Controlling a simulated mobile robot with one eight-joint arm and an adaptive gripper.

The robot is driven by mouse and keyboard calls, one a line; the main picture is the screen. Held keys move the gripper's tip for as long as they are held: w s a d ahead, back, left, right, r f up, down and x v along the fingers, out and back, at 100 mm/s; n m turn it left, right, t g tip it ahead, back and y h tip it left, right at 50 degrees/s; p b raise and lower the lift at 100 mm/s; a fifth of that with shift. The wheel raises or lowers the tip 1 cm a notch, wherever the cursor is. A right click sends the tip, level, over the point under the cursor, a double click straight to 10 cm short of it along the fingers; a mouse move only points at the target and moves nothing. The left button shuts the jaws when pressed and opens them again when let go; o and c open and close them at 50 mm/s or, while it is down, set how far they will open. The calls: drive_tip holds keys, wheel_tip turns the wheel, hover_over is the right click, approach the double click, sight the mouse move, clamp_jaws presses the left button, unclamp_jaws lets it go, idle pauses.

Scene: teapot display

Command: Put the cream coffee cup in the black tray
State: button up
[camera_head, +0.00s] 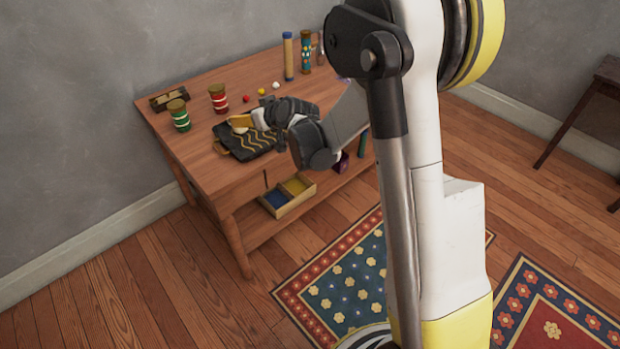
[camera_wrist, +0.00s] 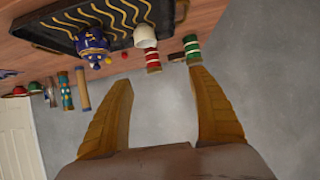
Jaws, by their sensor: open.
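The black tray (camera_head: 226,137) with yellow wavy lines lies on the wooden table; it also shows at the top of the wrist view (camera_wrist: 60,35). The cream coffee cup (camera_wrist: 145,37) is in the wrist view, overlapping the tray's edge. I cannot tell whether it rests inside the rim. In the head view a small cream patch (camera_head: 240,130) shows by the tray's far edge, below my gripper. My gripper (camera_wrist: 158,78) is open, with nothing between its yellow fingers. In the head view it is over the tray's far side, partly hidden by its own body.
A blue teapot (camera_wrist: 93,45) stands close to the cup. Red (camera_head: 218,98) and green (camera_head: 179,115) striped canisters stand beyond the tray. Small balls (camera_head: 261,91) and tall cylinders (camera_head: 288,56) are farther right. A divided box (camera_head: 288,196) sits on the lower shelf.

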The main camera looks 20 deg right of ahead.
drive_tip(key=s+r+m+g+h, duration=0.1)
drive_tip(key=s+r, duration=0.4)
drive_tip(key=s, duration=0.3)
drive_tip(key=s+r+g, duration=0.1)
drive_tip(key=s+r, duration=0.3)
drive_tip(key=s, duration=0.4)
drive_tip(key=s+d+f+m+g+h, duration=0.1)
drive_tip(key=s, duration=1)
drive_tip(key=s+d+f+g+h, duration=0.1)
drive_tip(key=s+d+g, duration=0.1)
drive_tip(key=s, duration=0.9)
drive_tip(key=shift+m, duration=0.4)
